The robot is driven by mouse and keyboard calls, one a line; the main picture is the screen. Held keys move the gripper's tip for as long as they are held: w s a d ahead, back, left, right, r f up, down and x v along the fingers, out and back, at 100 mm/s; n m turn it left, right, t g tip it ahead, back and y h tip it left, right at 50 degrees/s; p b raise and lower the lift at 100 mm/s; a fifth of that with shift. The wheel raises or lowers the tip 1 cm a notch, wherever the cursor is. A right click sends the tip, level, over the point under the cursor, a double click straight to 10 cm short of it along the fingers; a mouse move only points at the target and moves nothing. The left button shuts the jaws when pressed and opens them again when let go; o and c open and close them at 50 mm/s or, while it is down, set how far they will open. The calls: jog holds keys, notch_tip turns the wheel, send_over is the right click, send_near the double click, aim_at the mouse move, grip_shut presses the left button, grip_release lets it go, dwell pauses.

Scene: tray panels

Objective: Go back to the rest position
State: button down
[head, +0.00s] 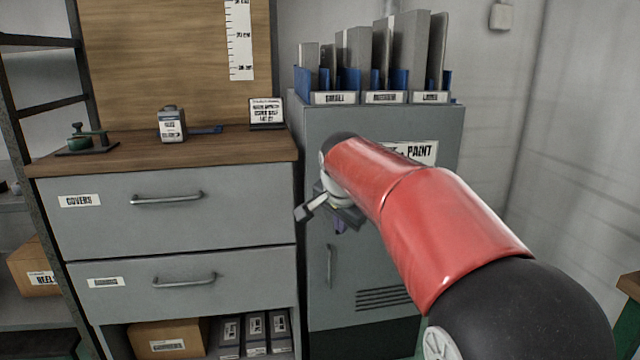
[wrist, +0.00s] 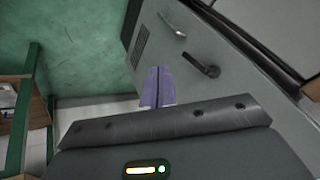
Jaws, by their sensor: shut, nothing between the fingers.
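My gripper (head: 340,227) hangs at the end of my red arm, in front of the grey cabinet (head: 445,180) in the head view. Its fingers point downward and are mostly hidden behind the wrist. In the wrist view the purple fingers of my gripper (wrist: 157,88) are side by side and shut, with nothing between them. The cabinet's front (wrist: 190,70), with its handles, lies beyond the fingers there. I cannot tell the exact gap between my gripper and the cabinet door.
Left of the cabinet stands a drawer unit (head: 170,235) with two shut drawers and a wooden top (head: 230,147). A labelled bottle (head: 171,125) and a small sign (head: 266,112) stand on it. Blue file holders (head: 350,80) top the cabinet. A grey wall (head: 580,150) is at right.

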jog(key=s+d+f+n, duration=0.1)
jog(key=s+d+n, duration=0.1)
jog(key=s+d, duration=0.5)
jog(key=s+d+f+n, duration=0.1)
jog(key=s+d+n, duration=0.15)
jog(key=s, duration=0.85)
jog(key=s+d+f+n, duration=0.1)
jog(key=s+f+n, duration=0.1)
jog(key=s+f, duration=0.2)
jog(key=s+d+f+n, duration=0.1)
jog(key=s+f, duration=0.3)
jog(key=s, duration=0.6)
jog(key=shift+s+d+n+g, duration=0.2)
jog(key=shift+s+n+g, duration=0.1)
jog(key=shift+s+n, duration=0.15)
jog(key=shift+w+r, duration=0.1)
jog(key=shift+w, duration=0.05)
